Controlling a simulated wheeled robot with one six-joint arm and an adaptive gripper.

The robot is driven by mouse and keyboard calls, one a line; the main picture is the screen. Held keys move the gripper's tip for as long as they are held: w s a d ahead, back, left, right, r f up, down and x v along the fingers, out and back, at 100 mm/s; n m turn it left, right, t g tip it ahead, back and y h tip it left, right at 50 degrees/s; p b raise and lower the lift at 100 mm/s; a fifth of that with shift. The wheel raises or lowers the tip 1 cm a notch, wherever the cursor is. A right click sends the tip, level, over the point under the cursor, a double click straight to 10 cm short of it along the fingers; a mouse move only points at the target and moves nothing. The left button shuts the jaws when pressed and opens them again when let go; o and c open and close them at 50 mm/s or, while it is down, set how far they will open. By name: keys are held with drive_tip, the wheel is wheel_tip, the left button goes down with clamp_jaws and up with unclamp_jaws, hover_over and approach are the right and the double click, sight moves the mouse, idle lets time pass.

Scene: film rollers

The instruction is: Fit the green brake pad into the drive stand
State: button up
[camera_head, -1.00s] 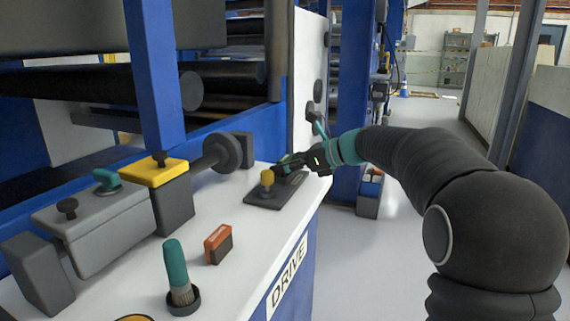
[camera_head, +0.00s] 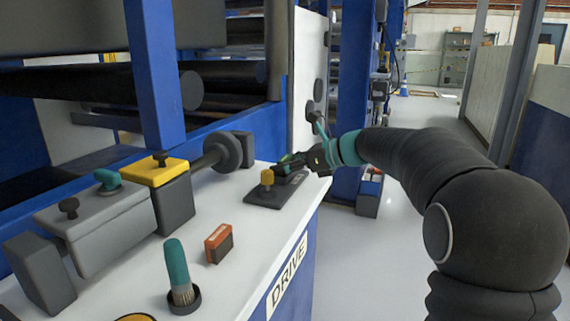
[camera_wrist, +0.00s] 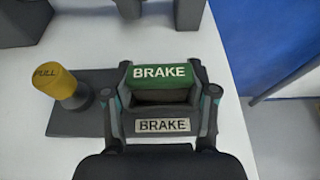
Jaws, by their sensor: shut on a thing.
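The brake pad (camera_wrist: 162,76), with a green top marked BRAKE, is between the two fingers of my gripper (camera_wrist: 161,100) in the wrist view. My gripper is shut on it. The drive stand's dark base plate (camera_wrist: 60,122) lies under and to the left of the gripper, with a BRAKE label (camera_wrist: 163,125) in front of the pad. In the head view my gripper (camera_head: 300,162) is over the far end of the dark plate (camera_head: 262,198). A yellow PULL knob (camera_wrist: 55,80) stands on the plate at left. Whether the pad touches the stand's seat is hidden.
An orange-and-dark block (camera_head: 218,243) and a teal-handled brush (camera_head: 179,275) stand on the white DRIVE bench (camera_head: 262,262). A roller end (camera_head: 222,153) and yellow-topped block (camera_head: 155,172) are to the left. The floor is beyond the bench's right edge.

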sight(285, 157)
wheel_tip(285, 157, down, 2)
drive_tip(key=shift+d+f, duration=0.1)
drive_tip(key=shift+f, duration=0.1)
drive_tip(key=o, duration=1.4)
drive_tip(key=shift+c, duration=0.3)
drive_tip(key=shift+r, duration=0.1)
drive_tip(key=shift+w+d+r+p, duration=0.15)
drive_tip(key=shift+r+p, duration=0.85)
drive_tip(key=shift+p, duration=0.3)
drive_tip(key=shift+c, duration=0.3)
drive_tip(key=shift+o, duration=1.2)
drive_tip(key=shift+d+r, duration=0.15)
drive_tip(key=shift+r, duration=0.1)
drive_tip(key=shift+a+r+p, duration=0.2)
drive_tip(key=shift+r+p, duration=0.3)
drive_tip(key=shift+r, duration=0.2)
drive_tip(key=shift+a+r+p, duration=0.15)
drive_tip(key=shift+r+p, duration=0.35)
drive_tip(key=shift+r, duration=1.3)
